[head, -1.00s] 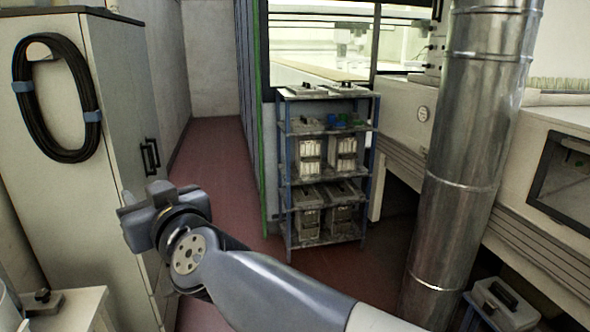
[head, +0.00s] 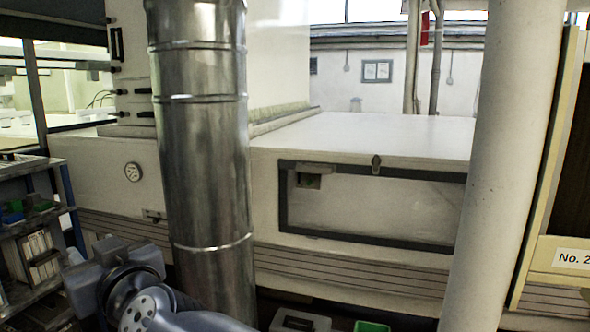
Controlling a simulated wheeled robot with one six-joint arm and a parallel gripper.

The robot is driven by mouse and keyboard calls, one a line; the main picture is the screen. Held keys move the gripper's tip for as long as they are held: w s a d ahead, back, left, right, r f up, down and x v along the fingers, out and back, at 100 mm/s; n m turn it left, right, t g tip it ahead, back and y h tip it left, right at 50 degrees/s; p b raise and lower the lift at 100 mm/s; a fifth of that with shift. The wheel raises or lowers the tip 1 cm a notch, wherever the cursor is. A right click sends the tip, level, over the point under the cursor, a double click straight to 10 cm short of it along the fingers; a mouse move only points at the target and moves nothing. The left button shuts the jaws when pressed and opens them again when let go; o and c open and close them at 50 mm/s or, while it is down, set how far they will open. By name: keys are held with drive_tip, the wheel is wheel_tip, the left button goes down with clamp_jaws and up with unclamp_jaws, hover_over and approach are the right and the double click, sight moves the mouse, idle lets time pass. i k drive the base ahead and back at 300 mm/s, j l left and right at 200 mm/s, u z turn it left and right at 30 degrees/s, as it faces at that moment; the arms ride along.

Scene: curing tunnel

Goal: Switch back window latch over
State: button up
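A dark-framed window (head: 400,210) is set in the side of the long white tunnel housing, right of the middle. My gripper (head: 78,275) is at the lower left, in front of the shelf and far from the latch. Its fingers are too unclear to tell whether they are open or shut. The window's right end is hidden by a pale column.
A shiny metal duct (head: 205,150) stands between my gripper and the window. The thick pale column (head: 510,150) stands at the right, beside a panel marked "No. 2" (head: 573,258). A loaded shelf (head: 40,215) is at the left. A green bin (head: 371,326) sits low in front.

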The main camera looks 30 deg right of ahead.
sight(376, 161)
drive_tip(key=i+z, duration=0.15)
drive_tip(key=z, duration=0.3)
drive_tip(key=i+z, duration=0.15)
drive_tip(key=z, duration=0.35)
drive_tip(key=i+z, duration=0.1)
drive_tip(key=z, duration=0.35)
drive_tip(key=i+j+z, duration=0.1)
drive_tip(key=z, duration=0.35)
drive_tip(key=i+j+z, duration=0.25)
drive_tip(key=z, duration=0.2)
